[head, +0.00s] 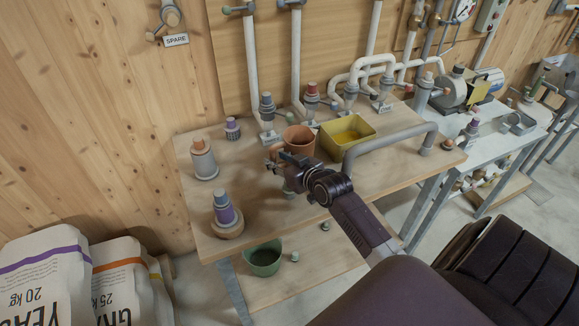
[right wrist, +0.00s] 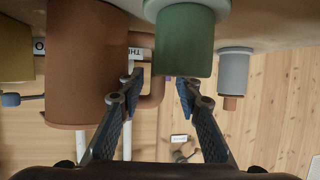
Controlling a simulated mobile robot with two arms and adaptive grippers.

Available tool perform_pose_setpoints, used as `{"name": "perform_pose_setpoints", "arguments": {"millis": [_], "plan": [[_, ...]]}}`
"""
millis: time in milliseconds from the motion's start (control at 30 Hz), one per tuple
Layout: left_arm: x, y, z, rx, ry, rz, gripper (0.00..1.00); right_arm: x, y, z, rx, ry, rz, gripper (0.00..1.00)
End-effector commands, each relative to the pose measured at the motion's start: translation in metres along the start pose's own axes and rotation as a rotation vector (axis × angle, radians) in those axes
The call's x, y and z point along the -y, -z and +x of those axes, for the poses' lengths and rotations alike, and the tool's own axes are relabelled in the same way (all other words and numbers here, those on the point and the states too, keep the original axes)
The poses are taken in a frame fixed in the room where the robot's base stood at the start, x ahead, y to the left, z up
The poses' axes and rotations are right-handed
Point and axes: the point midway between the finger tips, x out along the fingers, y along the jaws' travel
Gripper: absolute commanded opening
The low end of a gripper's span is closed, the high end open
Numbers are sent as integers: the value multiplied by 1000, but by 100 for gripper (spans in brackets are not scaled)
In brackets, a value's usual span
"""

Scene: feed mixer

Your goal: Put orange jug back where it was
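The orange jug (head: 300,140) stands upright on the wooden bench, left of the yellow tub. In the right wrist view the picture is upside down; the jug (right wrist: 88,70) is large at left, with its handle (right wrist: 154,95) on its right side. My right gripper (head: 280,157) is at the jug's near left side in the head view. In the right wrist view its fingers (right wrist: 158,88) are apart, with the handle showing between them; I cannot tell whether they touch it. My left gripper is not in view.
The yellow tub (head: 346,134) and grey bent pipe (head: 390,142) are right of the jug. Capped fittings (head: 226,212) stand on the left of the bench (head: 265,205).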

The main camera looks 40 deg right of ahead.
Motion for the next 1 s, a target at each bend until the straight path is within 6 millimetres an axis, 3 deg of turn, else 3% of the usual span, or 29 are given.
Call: {"name": "perform_pose_setpoints", "arguments": {"millis": [200, 433, 633, 1000], "plan": [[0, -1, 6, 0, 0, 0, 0, -1, -3, -43, 2, -1, -3, 32], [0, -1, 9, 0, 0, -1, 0, 0, -2, -75, 2, 0, -2, 32], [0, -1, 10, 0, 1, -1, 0, 0, 0, -85, 1, 0, -1, 32], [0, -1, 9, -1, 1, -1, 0, 0, 0, -85, 1, 0, -1, 32]]}}
